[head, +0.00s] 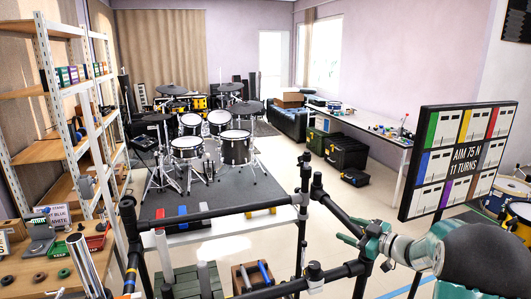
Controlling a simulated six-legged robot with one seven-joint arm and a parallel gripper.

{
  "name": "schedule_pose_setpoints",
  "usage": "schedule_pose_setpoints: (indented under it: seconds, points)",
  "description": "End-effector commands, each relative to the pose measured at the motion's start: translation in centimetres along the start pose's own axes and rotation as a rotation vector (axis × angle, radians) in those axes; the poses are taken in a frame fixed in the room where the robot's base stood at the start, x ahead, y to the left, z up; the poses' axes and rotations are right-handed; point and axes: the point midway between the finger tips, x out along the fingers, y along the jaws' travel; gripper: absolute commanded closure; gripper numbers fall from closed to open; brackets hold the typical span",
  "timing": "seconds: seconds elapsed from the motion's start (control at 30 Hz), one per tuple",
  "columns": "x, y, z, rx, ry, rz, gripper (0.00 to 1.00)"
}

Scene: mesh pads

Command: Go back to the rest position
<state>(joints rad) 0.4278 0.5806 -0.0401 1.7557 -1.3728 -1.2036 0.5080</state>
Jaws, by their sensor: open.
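My arm comes in from the lower right, with a large dark rounded link and teal and grey parts. At its end my gripper (362,241), teal, is open beside the black tube rack (235,208), close to its right-hand joint. I cannot tell whether it touches the rack. No object shows between its fingers, though they are small in this view. A drum kit (205,140) with several pale round pads stands on a dark mat beyond the rack.
A panel (460,160) reading "AIM 75 N 11 TURNS" stands at right. A wooden shelf (62,90) and a bench with small parts (60,255) are at left. A white table (225,229) holds coloured bars behind the rack. Black cases (346,152) stand farther back; pale floor between is clear.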

Motion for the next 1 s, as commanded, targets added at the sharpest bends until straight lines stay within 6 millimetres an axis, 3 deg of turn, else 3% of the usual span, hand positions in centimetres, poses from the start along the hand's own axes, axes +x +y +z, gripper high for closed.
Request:
schedule_pose_setpoints:
  seconds: [0.03, 0.23, 0.47, 0.57, 0.77, 1.0]
  points:
    - [0.2, 0.7, -2.2, -0.026, -0.026, 0.067, 0.41]
    - [-1.0, 2.5, -8.3, -0.056, -0.161, 0.341, 0.41]
    - [-5.2, 1.0, -13.3, 0.012, -0.333, 0.591, 0.41]
    - [-7.6, -0.9, -14.6, 0.072, -0.413, 0.669, 0.41]
    - [-12.5, -7.1, -15.7, 0.234, -0.581, 0.749, 0.41]
    - [-17.9, -18.1, -15.1, 0.464, -0.789, 0.694, 0.41]
